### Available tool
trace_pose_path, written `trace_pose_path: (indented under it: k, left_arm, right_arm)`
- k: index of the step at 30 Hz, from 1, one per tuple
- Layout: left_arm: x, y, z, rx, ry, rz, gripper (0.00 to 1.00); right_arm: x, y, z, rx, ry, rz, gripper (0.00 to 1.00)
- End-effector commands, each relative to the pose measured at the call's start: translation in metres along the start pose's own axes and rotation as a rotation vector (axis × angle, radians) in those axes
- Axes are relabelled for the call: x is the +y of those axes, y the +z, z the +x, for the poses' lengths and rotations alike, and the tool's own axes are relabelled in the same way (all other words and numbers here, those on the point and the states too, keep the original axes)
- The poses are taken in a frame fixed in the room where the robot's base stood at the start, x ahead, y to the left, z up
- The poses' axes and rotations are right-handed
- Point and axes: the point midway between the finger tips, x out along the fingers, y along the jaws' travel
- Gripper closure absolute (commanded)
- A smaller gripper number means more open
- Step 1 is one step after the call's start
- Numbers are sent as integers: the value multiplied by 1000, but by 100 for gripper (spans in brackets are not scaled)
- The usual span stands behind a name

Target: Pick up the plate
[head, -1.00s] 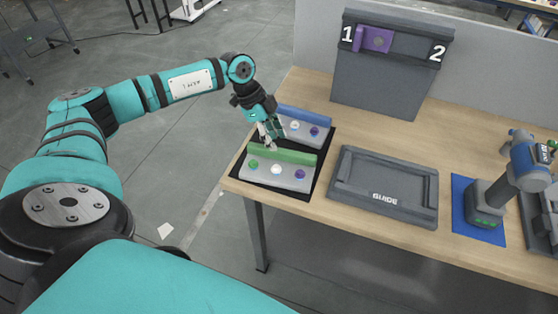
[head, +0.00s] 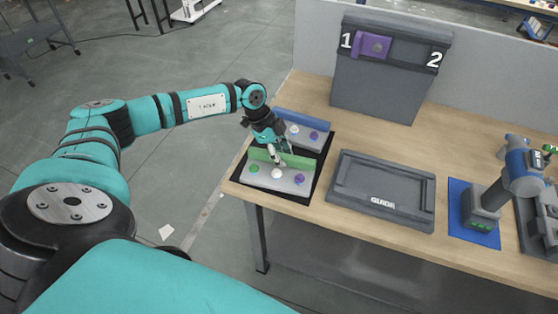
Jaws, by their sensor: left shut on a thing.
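A grey plate (head: 290,182) with a green bar (head: 298,160) along its back edge lies on the black mat (head: 317,190) at the table's left end. The fingers hide part of the bar. The plate appears to rest on the mat. My right gripper is not in view.
A grey tray marked GUIDE (head: 383,190) lies right of the mat. A grey panel (head: 380,85) numbered 1 and 2, with a purple piece (head: 373,46), stands at the back. A blue-grey device (head: 482,206) stands on a blue mat at right. Bare wood lies behind the tray.

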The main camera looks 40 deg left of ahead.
Motion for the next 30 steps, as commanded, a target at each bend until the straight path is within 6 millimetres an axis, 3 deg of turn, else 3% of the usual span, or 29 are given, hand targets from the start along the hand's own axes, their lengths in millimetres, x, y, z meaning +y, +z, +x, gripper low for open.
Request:
trace_pose_path:
  k: [16,25,30]
  left_arm:
    - [-1,-3,-5,4,-3,1,100]
    - [-2,-15,-33,4,-6,3,100]
    - [32,-20,-32,1,-1,5,100]
  right_arm:
    - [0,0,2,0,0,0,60]
    - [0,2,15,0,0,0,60]
    - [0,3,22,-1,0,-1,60]
